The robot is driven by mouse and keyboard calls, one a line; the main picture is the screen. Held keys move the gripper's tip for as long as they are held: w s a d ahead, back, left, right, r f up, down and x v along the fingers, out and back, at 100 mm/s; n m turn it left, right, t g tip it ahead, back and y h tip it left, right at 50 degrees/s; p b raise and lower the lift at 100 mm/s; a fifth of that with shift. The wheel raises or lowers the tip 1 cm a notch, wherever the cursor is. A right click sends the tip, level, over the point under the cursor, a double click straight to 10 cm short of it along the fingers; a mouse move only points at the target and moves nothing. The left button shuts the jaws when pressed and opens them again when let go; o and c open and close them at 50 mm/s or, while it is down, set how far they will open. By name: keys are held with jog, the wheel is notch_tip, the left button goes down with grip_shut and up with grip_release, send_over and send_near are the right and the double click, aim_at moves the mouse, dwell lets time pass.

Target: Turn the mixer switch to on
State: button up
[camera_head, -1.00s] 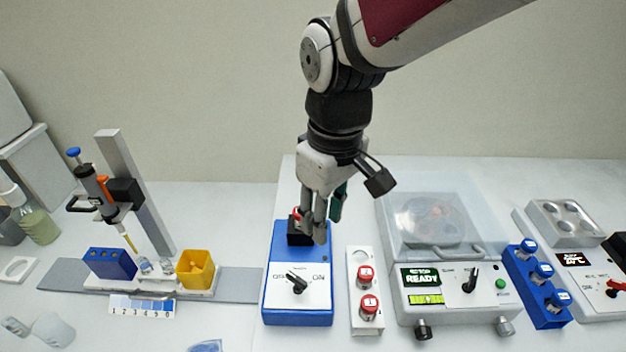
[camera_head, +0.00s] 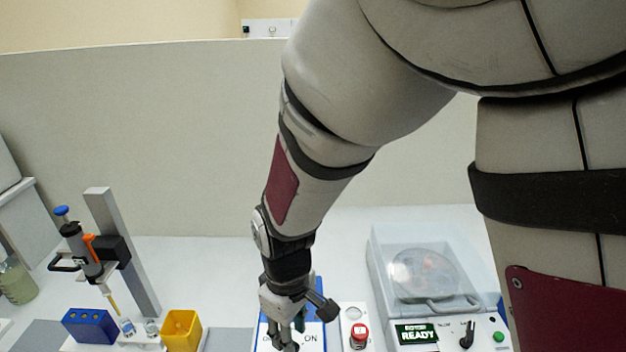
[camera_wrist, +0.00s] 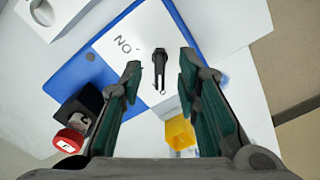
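The mixer is a blue box (camera_wrist: 92,72) with a white top panel (camera_wrist: 212,25). In the head view, the arm hides much of the mixer (camera_head: 318,288). Its black switch (camera_wrist: 160,62) stands on the panel, with the ON label upside down to its left in the wrist view. The other label is mostly hidden. My gripper (camera_wrist: 159,70) is open, its green-padded fingers on either side of the switch in the picture. I cannot tell whether they touch it. In the head view, my gripper (camera_head: 283,344) is over the panel, near the bottom edge.
A yellow bin (camera_head: 181,330), blue rack (camera_head: 89,326) and pipette stand (camera_head: 122,250) are left.

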jog(key=shift+f, duration=1.25)
jog(key=shift+c, duration=0.6)
grip_shut()
jog(key=shift+m+p, duration=0.3)
jog(key=m+p, duration=0.2)
jog(key=m, duration=0.1)
jog(key=shift+s+r+p, duration=0.1)
jog(key=shift+s+p, duration=0.15)
jog(key=shift+p, duration=0.15)
jog(key=shift+a+m+p, duration=0.2)
jog(key=shift+m+p, duration=0.85)
jog(key=shift+m, duration=0.75)
jog(key=shift+w, duration=0.1)
